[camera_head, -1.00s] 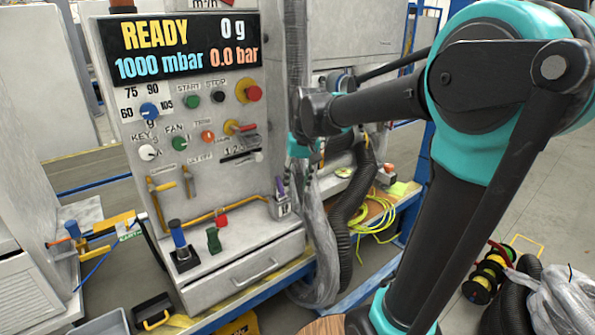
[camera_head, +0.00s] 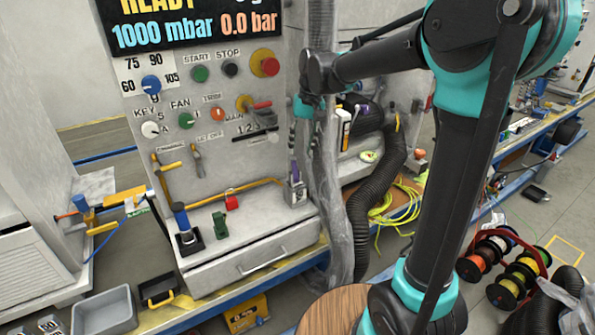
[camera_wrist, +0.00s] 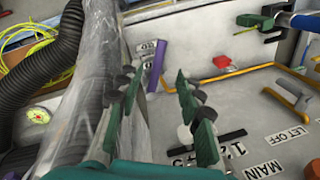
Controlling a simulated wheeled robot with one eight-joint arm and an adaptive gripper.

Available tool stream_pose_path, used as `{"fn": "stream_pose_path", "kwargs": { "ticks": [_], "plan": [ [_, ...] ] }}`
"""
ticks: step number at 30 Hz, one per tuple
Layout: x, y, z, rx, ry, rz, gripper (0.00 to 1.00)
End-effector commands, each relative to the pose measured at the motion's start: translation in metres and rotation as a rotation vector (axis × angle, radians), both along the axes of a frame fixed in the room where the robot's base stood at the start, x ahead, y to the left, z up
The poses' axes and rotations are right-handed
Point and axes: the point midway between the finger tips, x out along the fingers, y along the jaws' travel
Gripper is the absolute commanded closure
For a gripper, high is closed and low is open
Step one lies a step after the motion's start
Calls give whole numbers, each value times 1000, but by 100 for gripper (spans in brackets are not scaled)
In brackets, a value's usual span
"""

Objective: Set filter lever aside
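No label reading "filter" is legible. A purple-handled lever (camera_head: 294,169) stands upright on a small grey box at the panel's right side. It also shows in the wrist view (camera_wrist: 156,66), beyond the fingertips and between them. My gripper (camera_head: 304,146) hangs above this lever, apart from it as far as I can tell. Its green-and-black fingers (camera_wrist: 160,85) are spread with nothing between them. A blue-handled lever (camera_head: 181,218) on a black base and a small green part (camera_head: 219,224) stand on the ledge to the left.
A clear-wrapped hose (camera_head: 328,200) and a black corrugated hose (camera_head: 375,195) run close right of the lever. A yellow pipe (camera_head: 250,188) crosses the panel. A grey bin (camera_head: 103,312) sits low left.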

Motion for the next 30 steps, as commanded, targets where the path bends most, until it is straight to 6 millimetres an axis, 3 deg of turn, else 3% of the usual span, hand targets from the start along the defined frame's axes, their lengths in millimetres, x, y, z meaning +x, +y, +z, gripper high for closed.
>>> {"fn": "stream_pose_path", "kwargs": {
  "ticks": [9,15,28,30],
  "plan": [
    [-1,9,-61,0,0,1,63],
    [-2,13,-85,0,0,1,63],
    [-2,13,-94,0,0,0,63],
    [-2,13,-94,0,0,0,72]
  ]
}}
